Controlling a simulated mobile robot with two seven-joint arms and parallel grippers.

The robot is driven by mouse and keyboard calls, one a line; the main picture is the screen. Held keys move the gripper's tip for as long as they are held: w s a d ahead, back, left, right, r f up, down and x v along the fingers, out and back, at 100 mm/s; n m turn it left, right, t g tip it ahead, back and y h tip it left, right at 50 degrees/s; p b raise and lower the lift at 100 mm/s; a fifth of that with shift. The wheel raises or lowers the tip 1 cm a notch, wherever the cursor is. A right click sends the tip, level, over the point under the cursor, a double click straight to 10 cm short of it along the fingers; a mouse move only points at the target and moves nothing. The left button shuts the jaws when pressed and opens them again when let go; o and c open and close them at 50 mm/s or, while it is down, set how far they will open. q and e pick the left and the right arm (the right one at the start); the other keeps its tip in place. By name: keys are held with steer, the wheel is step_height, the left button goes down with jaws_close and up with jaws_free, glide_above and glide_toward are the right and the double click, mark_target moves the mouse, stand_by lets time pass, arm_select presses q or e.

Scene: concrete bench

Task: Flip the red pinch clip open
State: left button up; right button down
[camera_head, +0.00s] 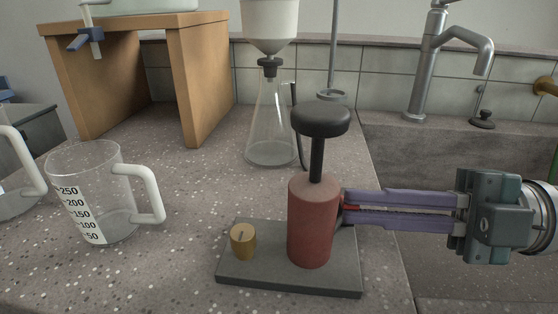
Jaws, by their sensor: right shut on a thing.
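A small red piece, which looks like the red pinch clip (350,207), shows at the fingertips of my right gripper (352,209), just right of the red pump cylinder. Most of the clip is hidden by the fingers and the cylinder, so I cannot tell whether it is open or closed. My right gripper comes in level from the right, its two purple fingers close together and shut on the red piece. My left gripper is not in view.
The red pump (312,225) with a black knob (320,118) stands on a grey base plate (262,274) beside a brass knob (243,241). A glass flask (270,130), measuring jug (90,190) and wooden stand (205,80) stand around. A tap (428,70) rises behind the sink at right.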

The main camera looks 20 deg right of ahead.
steer(key=c, duration=1.3)
jaws_free()
steer(key=shift+d, duration=0.1)
steer(key=v, duration=1)
steer(key=shift+w, duration=0.1)
